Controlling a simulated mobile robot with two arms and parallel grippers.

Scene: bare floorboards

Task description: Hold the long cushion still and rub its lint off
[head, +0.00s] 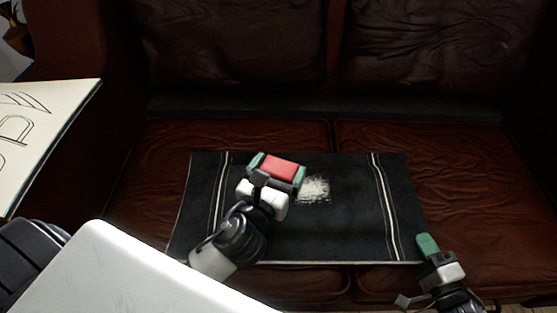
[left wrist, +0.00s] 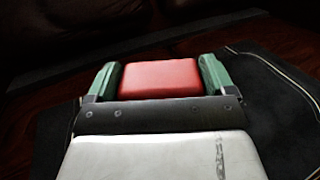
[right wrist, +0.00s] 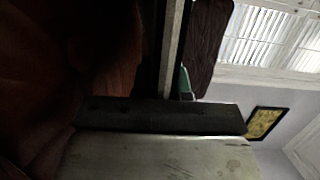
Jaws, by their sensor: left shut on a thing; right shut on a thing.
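The long cushion (head: 345,225) is a flat black piece with pale stripes near both ends, lying across the seat of a brown leather sofa. My left gripper (head: 278,169) is shut on a red block (head: 283,167), held over the cushion just left of the lint. The red block (left wrist: 158,78) also shows between green fingers in the left wrist view. I cannot tell whether it touches the cushion. My right gripper (head: 428,246) is shut on the cushion's front right corner; its edge shows in the right wrist view (right wrist: 171,50).
The sofa's seat (head: 470,175) is bare right of the cushion, and its backrest (head: 440,55) rises behind. A pale panel with dark line lettering (head: 35,130) stands at the far left, near the sofa's left arm. A framed picture (right wrist: 267,123) hangs on a wall.

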